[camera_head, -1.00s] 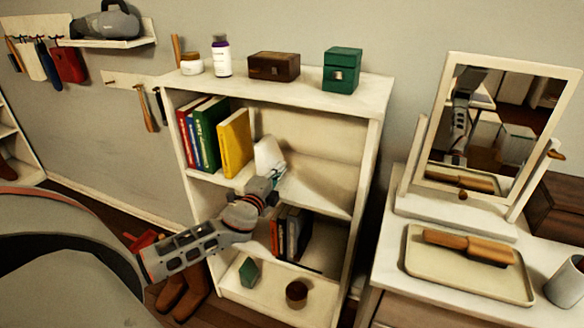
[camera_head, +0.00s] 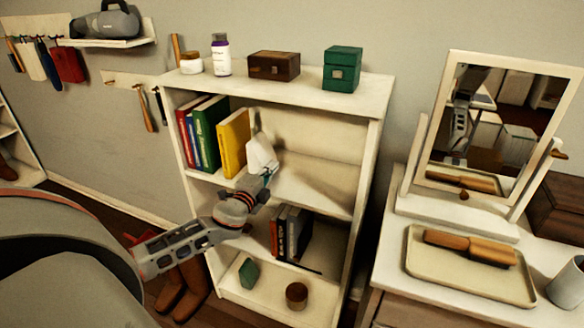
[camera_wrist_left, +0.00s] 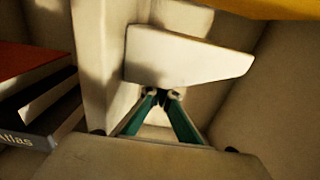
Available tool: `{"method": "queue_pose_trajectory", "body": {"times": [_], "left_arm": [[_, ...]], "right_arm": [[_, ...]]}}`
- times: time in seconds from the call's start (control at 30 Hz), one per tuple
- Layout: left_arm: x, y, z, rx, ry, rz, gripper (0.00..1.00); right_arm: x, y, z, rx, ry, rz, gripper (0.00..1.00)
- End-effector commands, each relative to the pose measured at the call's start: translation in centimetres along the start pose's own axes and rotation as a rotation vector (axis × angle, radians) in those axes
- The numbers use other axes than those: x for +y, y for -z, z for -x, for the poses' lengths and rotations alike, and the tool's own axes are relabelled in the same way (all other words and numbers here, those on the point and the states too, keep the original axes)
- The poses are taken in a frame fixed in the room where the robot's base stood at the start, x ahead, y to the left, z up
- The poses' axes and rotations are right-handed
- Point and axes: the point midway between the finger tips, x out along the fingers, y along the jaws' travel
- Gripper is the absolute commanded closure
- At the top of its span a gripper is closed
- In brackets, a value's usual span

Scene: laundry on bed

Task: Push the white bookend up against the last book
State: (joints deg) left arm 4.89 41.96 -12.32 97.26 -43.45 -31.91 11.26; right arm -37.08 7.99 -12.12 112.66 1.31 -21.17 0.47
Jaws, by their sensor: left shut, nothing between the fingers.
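The white bookend (camera_head: 262,153) stands on the upper shelf of the bookcase, just right of the yellow book (camera_head: 234,143), the last in the row. I cannot tell whether bookend and book touch. My left gripper (camera_head: 267,178) is shut and empty, its fingertips at the lower right side of the bookend. In the left wrist view the bookend (camera_wrist_left: 185,58) lies right ahead of the closed teal fingertips (camera_wrist_left: 160,94), at or close to contact. A yellow edge (camera_wrist_left: 270,8) shows at the top. My right gripper is not in view.
Red, blue and green books (camera_head: 207,130) stand left of the yellow one. The upper shelf (camera_head: 315,194) is clear to the right. Dark books (camera_head: 290,232) stand on the shelf below. A box and jars sit on the bookcase top (camera_head: 305,94).

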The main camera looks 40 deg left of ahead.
Motion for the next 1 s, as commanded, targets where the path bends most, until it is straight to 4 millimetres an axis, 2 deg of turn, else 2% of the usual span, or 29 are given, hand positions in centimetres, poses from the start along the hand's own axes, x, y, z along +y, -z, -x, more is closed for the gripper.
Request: {"method": "queue_pose_trajectory", "body": {"times": [1.0], "left_arm": [[0.1,-2.9,0.0,-0.002,0.000,-0.002,1.00]], "right_arm": [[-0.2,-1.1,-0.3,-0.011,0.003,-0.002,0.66]]}}
